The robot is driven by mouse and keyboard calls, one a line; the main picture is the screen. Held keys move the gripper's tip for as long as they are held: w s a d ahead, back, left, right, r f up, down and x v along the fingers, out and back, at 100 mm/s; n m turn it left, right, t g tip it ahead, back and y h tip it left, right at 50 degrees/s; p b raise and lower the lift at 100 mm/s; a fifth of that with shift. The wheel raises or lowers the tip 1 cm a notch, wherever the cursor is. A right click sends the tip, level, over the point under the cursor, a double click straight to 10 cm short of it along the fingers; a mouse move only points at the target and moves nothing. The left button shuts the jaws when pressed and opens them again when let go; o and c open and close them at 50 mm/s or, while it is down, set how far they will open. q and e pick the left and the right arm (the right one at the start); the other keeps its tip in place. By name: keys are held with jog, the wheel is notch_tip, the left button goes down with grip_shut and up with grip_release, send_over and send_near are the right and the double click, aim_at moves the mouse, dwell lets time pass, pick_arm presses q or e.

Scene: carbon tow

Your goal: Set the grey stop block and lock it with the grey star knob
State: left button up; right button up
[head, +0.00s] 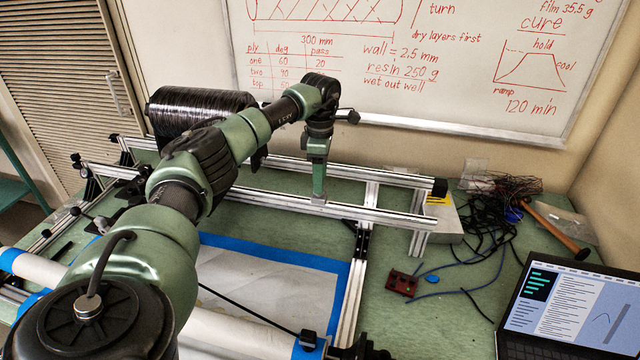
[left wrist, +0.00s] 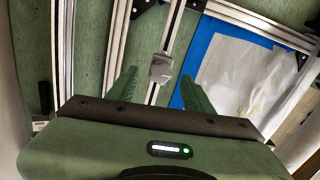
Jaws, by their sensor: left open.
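My left gripper (head: 318,192) reaches down over the front aluminium rail at the back of the bench. In the left wrist view its two green fingers (left wrist: 158,80) are apart, and a small light grey block (left wrist: 161,69) shows between and beyond the tips. I take this for the grey stop block; it sits at a rail, and I cannot tell whether the fingers touch it. In the head view the block is mostly hidden by the fingers. I cannot make out the grey star knob for certain. My right gripper is not in view.
A spool of black tow (head: 196,105) stands behind my left arm. White film with blue tape (head: 280,255) lies inside the frame. To the right are tangled black cables (head: 487,215), a small red box (head: 402,283), a hammer (head: 556,229) and a laptop (head: 575,310).

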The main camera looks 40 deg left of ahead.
pick_arm(q)
notch_tip(320, 180, up, 6)
jog(key=shift+f+b, duration=0.2)
jog(key=shift+b, duration=0.3)
